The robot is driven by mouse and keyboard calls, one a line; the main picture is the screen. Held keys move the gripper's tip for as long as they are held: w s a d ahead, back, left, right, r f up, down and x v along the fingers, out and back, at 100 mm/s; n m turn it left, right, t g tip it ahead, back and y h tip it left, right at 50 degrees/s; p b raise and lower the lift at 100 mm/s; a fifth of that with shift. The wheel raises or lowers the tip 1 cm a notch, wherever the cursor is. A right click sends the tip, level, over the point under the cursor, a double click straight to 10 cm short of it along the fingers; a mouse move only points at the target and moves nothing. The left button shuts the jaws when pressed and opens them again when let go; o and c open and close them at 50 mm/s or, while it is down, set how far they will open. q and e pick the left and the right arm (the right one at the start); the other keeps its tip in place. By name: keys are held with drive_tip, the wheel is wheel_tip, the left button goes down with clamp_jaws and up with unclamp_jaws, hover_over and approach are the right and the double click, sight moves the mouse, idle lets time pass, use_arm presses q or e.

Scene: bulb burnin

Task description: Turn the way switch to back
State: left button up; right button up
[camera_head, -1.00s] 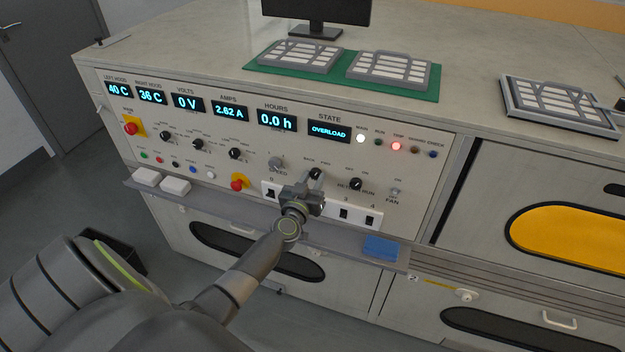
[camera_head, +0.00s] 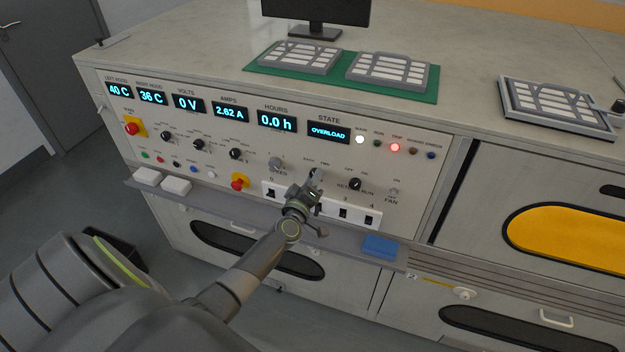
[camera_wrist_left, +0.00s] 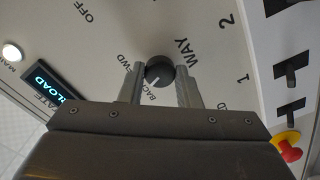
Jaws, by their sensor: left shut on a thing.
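The way switch is a round black knob with a white pointer mark. In the left wrist view the knob (camera_wrist_left: 160,69) sits between the two fingers, under the word WAY. Its white mark points toward the word BACK, and FWD is printed beside that. My left gripper (camera_wrist_left: 161,80) is shut on the knob, one finger on each side. In the head view the knob (camera_head: 316,173) is partly hidden by my left gripper (camera_head: 311,183), which reaches the panel from below. My right gripper is not in view.
The state display (camera_head: 329,132) reads OVERLOAD, and a red lamp (camera_head: 395,147) is lit beside it. Numbered rocker switches (camera_head: 357,215) sit close below the knob. A ledge (camera_head: 220,203) runs under the panel, with a blue block (camera_head: 380,246) on it.

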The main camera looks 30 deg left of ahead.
use_arm(q)
drive_tip(key=shift+n, duration=1)
drive_tip(key=o, duration=1)
drive_tip(key=shift+s, duration=0.1)
drive_tip(key=v, duration=1.7)
drive_tip(key=shift+s, duration=0.15)
